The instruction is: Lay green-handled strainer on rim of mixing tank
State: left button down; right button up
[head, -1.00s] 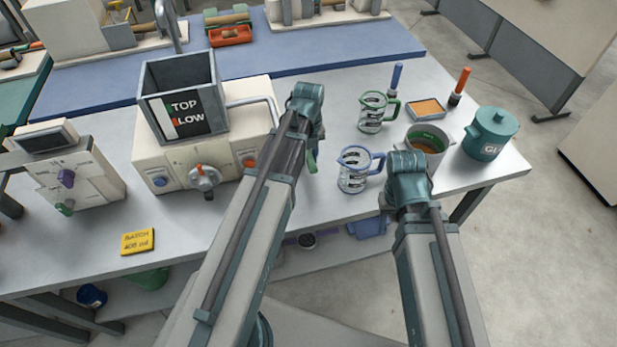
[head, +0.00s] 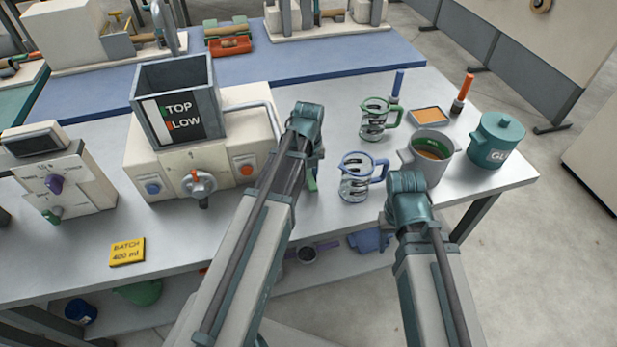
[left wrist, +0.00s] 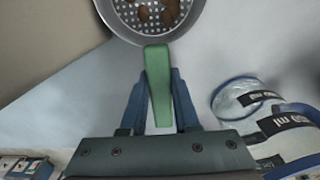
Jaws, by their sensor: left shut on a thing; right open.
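In the left wrist view my left gripper (left wrist: 158,100) is shut on the green handle (left wrist: 159,78) of the strainer. Its round metal bowl (left wrist: 128,28) has holes, with brown lumps in it, and is cut off at the top. In the head view only a bit of green handle (head: 311,180) shows beside my left wrist (head: 305,125); my arm hides the rest. A square, open grey tank (head: 145,110), marked TOP and LOW, stands on the cream machine, left of my left gripper. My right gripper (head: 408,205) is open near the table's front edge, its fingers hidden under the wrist.
Right of my left arm stand a blue-handled jug (head: 355,188), a green-handled jug (head: 374,125), a grey pot (head: 407,160) with brown contents and a lidded teal pot (head: 488,150). The table front near the yellow sign (head: 127,251) is clear.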

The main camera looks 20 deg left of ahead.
pick_arm(q)
jog(key=shift+f, duration=0.2)
jog(key=c, duration=0.7)
grip_release()
jog(key=shift+o, duration=0.2)
jog(key=shift+r, duration=0.2)
